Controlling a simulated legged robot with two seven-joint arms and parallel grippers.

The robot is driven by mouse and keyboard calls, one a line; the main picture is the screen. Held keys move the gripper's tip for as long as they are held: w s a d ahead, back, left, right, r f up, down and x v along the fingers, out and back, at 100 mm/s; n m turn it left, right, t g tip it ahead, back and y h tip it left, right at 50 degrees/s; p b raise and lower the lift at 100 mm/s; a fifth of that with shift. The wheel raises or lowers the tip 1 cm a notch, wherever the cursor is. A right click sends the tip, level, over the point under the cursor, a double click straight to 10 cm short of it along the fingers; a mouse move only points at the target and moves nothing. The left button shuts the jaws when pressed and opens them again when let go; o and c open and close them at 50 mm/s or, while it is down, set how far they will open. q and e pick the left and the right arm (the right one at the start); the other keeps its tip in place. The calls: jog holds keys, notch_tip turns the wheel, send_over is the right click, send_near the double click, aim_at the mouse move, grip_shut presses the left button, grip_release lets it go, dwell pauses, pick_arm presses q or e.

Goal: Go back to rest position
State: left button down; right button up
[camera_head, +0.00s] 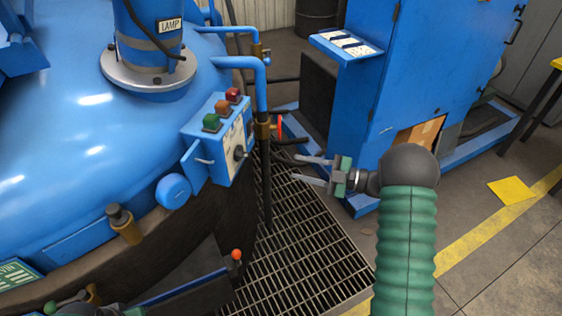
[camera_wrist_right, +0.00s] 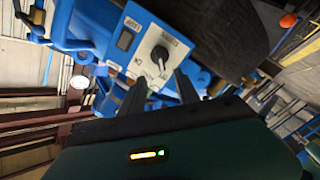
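My right gripper (camera_head: 296,168) reaches left from my green-sleeved right arm, over the floor grating. Its two grey fingers are apart and nothing is between them. It is to the right of the control box (camera_head: 231,150) on the blue furnace, apart from it. In the right wrist view, the open fingers of the right gripper (camera_wrist_right: 160,92) point toward the control box (camera_wrist_right: 128,42) and its rotary switch (camera_wrist_right: 159,55).
The blue furnace lid (camera_head: 70,130) fills the left side. Blue pipes (camera_head: 262,85) stand behind the control box. A blue cabinet (camera_head: 430,70) stands at the back right. A red-knobbed lever (camera_head: 236,255) is low in front. Open grating (camera_head: 300,255) and floor lie below.

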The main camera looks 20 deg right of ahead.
jog(key=shift+s+d, duration=0.3)
